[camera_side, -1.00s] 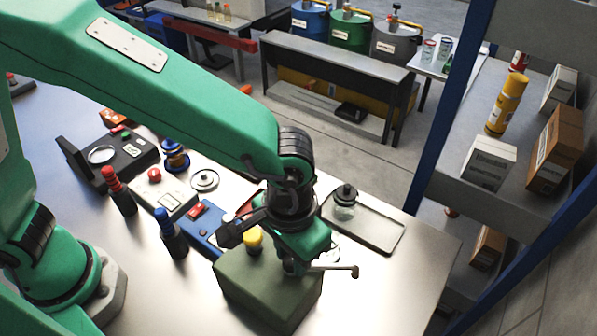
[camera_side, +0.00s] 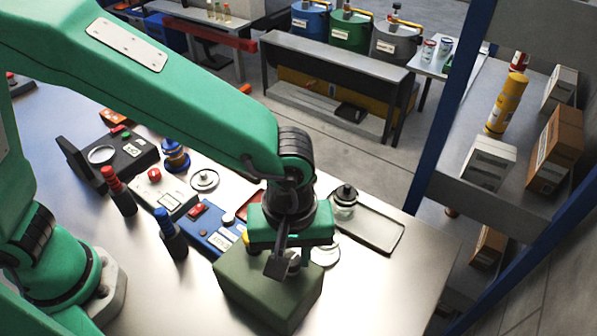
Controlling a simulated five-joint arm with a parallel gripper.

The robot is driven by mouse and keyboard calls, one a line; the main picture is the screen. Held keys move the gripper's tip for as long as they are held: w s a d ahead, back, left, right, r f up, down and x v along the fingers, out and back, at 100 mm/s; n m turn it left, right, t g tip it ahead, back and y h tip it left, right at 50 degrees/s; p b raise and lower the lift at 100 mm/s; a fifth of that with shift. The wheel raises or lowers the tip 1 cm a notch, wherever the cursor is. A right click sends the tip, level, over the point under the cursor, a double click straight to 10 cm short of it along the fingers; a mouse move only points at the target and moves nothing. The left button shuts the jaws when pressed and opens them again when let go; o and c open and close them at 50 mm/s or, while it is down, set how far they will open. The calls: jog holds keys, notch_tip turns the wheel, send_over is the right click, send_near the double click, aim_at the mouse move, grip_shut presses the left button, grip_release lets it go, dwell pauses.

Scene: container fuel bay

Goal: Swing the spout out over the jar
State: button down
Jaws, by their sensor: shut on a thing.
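A squat green can (camera_side: 262,292) stands on the bench. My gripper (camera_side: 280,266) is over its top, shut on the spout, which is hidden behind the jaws. A bit of the can's yellow cap (camera_side: 246,238) shows at the left of my gripper. A small glass jar with a black lid (camera_side: 344,204) stands at the left end of a shallow tray, behind and right of my gripper. A pale round thing (camera_side: 325,252) lies just right of my gripper; I cannot tell if it is an open jar or a dish.
The tray (camera_side: 385,238) is otherwise empty. A blue box (camera_side: 207,231), a white box with a red button (camera_side: 165,196), and red-topped (camera_side: 118,192) and blue-topped (camera_side: 171,235) bottles stand to the left. The bench is clear at front right. A blue-framed shelf rises at right.

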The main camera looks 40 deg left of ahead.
jog(key=shift+r+n, duration=0.1)
jog(key=shift+n, duration=0.4)
jog(key=c, duration=1.1)
grip_release()
jog(key=shift+c, duration=0.2)
jog(key=shift+r, duration=3.9)
